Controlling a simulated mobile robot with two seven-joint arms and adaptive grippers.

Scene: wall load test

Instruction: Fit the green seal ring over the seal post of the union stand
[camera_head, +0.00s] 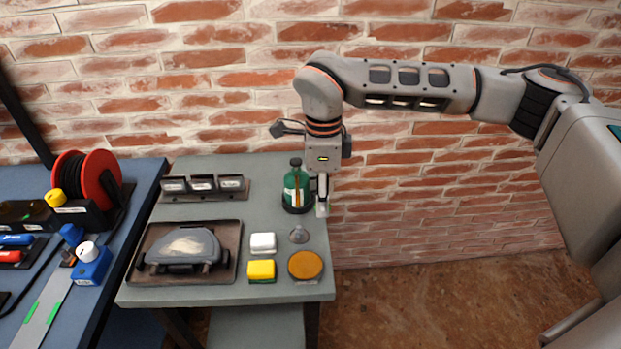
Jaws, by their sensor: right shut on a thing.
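My right gripper (321,209) points down over the right edge of the grey table, just right of a dark green bottle (291,184). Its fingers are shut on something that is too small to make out. I cannot make out the green seal ring in this view. A small grey metal piece (298,235) stands on the table just below and left of the fingertips. I cannot tell whether it is the union stand, and no seal post shows clearly. My left gripper is not in view.
The grey table (200,293) also holds a dark tray (235,228) with a grey device, a white block (263,242), a yellow sponge (261,270), an orange disc (306,265) and a rack (203,187). A blue bench (143,178) with a red reel (100,177) stands left. A brick wall is behind.

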